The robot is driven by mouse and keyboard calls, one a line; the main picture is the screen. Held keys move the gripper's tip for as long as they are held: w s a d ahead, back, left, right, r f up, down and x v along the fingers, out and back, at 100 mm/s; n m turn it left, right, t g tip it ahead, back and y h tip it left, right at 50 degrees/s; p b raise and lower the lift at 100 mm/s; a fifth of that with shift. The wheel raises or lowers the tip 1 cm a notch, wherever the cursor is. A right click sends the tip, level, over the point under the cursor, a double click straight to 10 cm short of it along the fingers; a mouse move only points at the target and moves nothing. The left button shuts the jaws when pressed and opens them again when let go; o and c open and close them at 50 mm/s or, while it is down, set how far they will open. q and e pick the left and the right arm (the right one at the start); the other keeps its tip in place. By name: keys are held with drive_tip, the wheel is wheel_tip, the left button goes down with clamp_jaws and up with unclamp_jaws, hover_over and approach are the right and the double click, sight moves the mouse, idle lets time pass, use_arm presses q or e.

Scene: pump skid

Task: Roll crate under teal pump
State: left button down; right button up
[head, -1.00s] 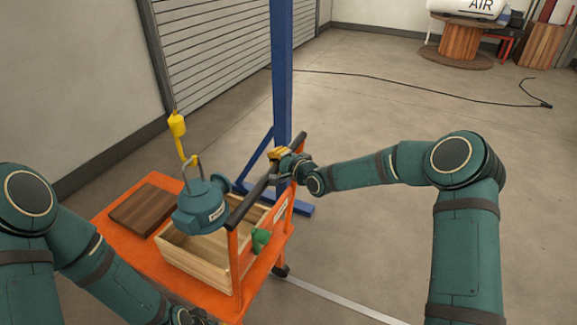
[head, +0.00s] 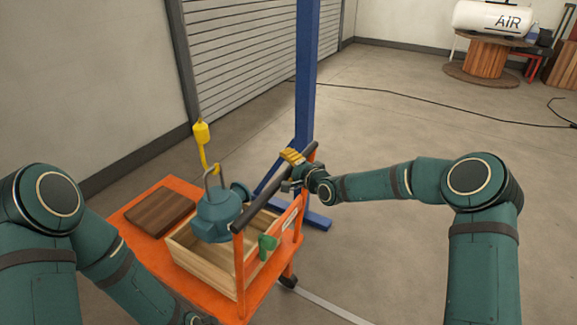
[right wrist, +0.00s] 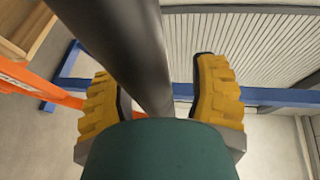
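A teal pump (head: 215,214) hangs from a yellow hoist hook (head: 201,140). In the head view it appears over an open wooden crate (head: 205,272) and hides part of its inside. I cannot tell its height above the crate. The crate sits on an orange cart (head: 140,246) with a dark push handle (head: 264,190). My right gripper (head: 290,157) is at the far end of the handle. In the right wrist view the yellow fingers (right wrist: 160,85) stand on both sides of the bar, with a gap at the right finger. My left gripper (head: 195,319) is mostly cut off at the bottom edge.
A brown wooden board (head: 160,212) lies on the cart's left part. A green item (head: 268,246) is at the crate's right side. A blue post (head: 307,75) with a floor foot (head: 318,220) stands just behind the cart. Open floor lies to the right, with a black cable (head: 450,108).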

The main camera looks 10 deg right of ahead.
drive_tip(key=shift+f, duration=0.1)
drive_tip(key=v, duration=1.2)
drive_tip(key=s+a+f+n+g+h, duration=0.1)
drive_tip(key=s+a+f+n+g, duration=0.15)
drive_tip(key=s+f, duration=0.4)
drive_tip(key=s+a+f+n+g, duration=0.2)
drive_tip(key=s+a+f+g, duration=0.15)
drive_tip(key=f, duration=0.55)
drive_tip(key=s+f+n+g+h, duration=0.1)
drive_tip(key=s+f, duration=0.4)
drive_tip(key=s, duration=0.5)
drive_tip(key=s+f+n+g+h, duration=0.2)
drive_tip(key=s+f+n+g, duration=0.2)
drive_tip(key=s, duration=0.6)
drive_tip(key=shift+d+f+g, duration=0.45)
drive_tip(key=shift+f+g, duration=0.15)
